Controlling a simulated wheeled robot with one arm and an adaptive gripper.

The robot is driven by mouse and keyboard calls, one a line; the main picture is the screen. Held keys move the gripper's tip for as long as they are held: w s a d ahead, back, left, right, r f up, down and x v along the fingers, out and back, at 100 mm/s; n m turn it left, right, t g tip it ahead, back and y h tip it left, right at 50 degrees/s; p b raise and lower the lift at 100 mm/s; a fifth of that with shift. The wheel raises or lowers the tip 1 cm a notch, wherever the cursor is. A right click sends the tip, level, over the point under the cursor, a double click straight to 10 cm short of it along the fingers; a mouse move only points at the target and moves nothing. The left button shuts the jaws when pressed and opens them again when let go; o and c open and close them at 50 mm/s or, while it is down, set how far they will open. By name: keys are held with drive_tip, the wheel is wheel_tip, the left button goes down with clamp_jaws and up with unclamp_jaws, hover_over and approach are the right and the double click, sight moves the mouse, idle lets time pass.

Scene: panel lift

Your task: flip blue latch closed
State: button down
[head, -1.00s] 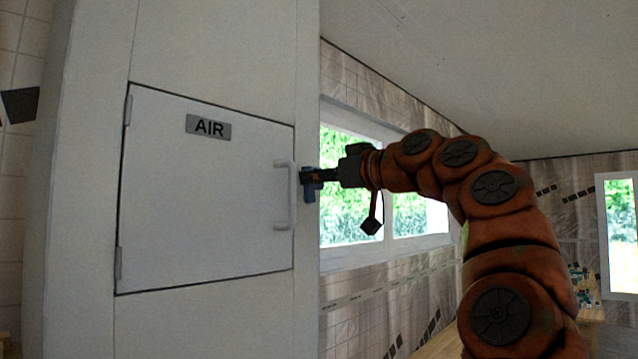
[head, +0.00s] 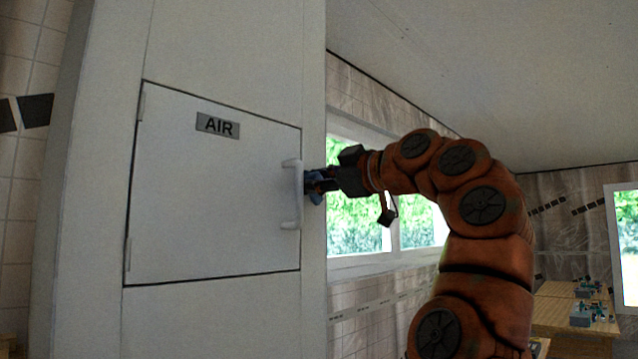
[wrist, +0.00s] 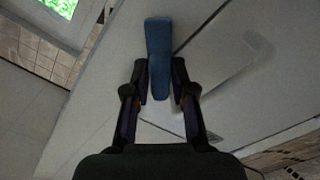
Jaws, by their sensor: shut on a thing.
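The blue latch (head: 313,186) is on the white cabinet's front, at the right edge of the panel door marked AIR (head: 190,195), just right of the door handle (head: 292,195). In the wrist view the blue latch (wrist: 158,50) lies between the two dark fingers. My gripper (head: 322,181) is shut on it, with a finger on each side of its near part; it also shows in the wrist view (wrist: 159,85). The door is flush in its frame. In the head view the fingers partly hide the latch.
The white door handle also shows in the wrist view (wrist: 235,80), right of the fingers. A window (head: 360,225) is behind my arm. A wooden table (head: 560,315) with small items stands at the far right.

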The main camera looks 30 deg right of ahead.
sight(313, 196)
drive_tip(key=n, duration=0.2)
drive_tip(key=f+n+b, duration=0.1)
drive_tip(key=n, duration=0.1)
drive_tip(key=shift+a+f, duration=0.2)
drive_tip(key=shift+a, duration=0.2)
drive_tip(key=shift+s+a+f+n+b, duration=0.1)
drive_tip(key=shift+f+n+b, duration=0.2)
drive_tip(key=shift+n, duration=1.05)
drive_tip(key=shift+s+a+f+n+b, duration=0.15)
drive_tip(key=shift+f+n, duration=0.25)
drive_tip(key=shift+n, duration=0.95)
drive_tip(key=shift+w, duration=0.1)
drive_tip(key=c, duration=1.1)
unclamp_jaws()
drive_tip(key=shift+v, duration=5.95)
drive_tip(key=shift+d, duration=0.1)
